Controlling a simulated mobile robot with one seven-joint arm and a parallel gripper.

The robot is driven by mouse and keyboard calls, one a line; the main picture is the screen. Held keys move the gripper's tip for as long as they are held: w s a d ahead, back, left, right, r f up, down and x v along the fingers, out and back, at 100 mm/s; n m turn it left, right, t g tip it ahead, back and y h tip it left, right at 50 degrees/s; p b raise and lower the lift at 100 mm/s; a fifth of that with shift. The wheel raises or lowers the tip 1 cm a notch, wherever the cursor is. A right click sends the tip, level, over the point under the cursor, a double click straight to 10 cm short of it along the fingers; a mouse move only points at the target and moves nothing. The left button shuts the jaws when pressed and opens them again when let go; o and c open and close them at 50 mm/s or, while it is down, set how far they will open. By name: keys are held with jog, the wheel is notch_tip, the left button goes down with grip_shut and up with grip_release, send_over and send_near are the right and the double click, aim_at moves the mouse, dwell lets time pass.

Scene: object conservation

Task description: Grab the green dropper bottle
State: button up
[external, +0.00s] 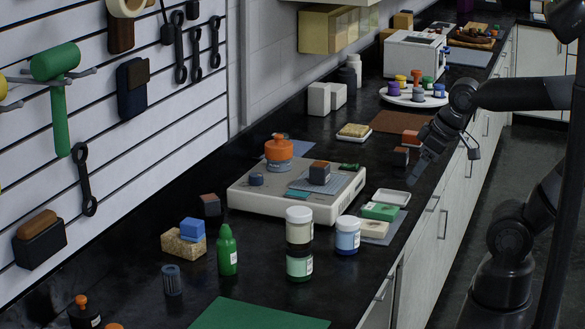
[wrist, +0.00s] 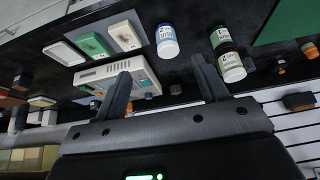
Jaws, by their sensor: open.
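The green dropper bottle (external: 227,252) stands upright on the black counter in the lower middle of the external view. A blue block on a tan sponge is to its left and stacked jars are to its right. I cannot make the bottle out in the wrist view. My gripper (external: 422,168) is above the counter's right edge, well up and to the right of the bottle. In the wrist view my gripper (wrist: 163,85) has its two fingers spread apart with nothing held between them.
Two stacked jars (external: 299,229) and a blue-and-white jar (external: 347,235) stand right of the bottle. The sponge (external: 183,245) and a ribbed grey cup (external: 172,280) are close on its left. A green mat (external: 258,316) lies in front. A pale appliance (external: 243,197) is behind.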

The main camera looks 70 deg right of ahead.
jog(key=shift+w, duration=0.1)
jog(key=w+a+r+n+g, duration=0.25)
jog(key=w+r, duration=0.25)
jog(key=w, duration=0.6)
jog(key=n+g, duration=0.3)
jog(key=n, duration=0.1)
send_over(226, 244)
jog(key=w+d, duration=0.1)
jog(key=d, duration=0.2)
jog(key=f, duration=1)
jog(key=shift+w+a+f, duration=0.1)
jog(key=shift+a+f, duration=0.1)
jog(key=shift+f, duration=0.2)
jog(key=shift+a+f, duration=0.1)
jog(key=shift+f, duration=0.15)
notch_tip(226, 244, down, 5)
jog(key=shift+f, duration=0.15)
jog(key=shift+a+f, duration=0.2)
jog(key=shift+f, duration=1.1)
jog(key=shift+a+f, duration=0.15)
jog(key=shift+f, duration=1.15)
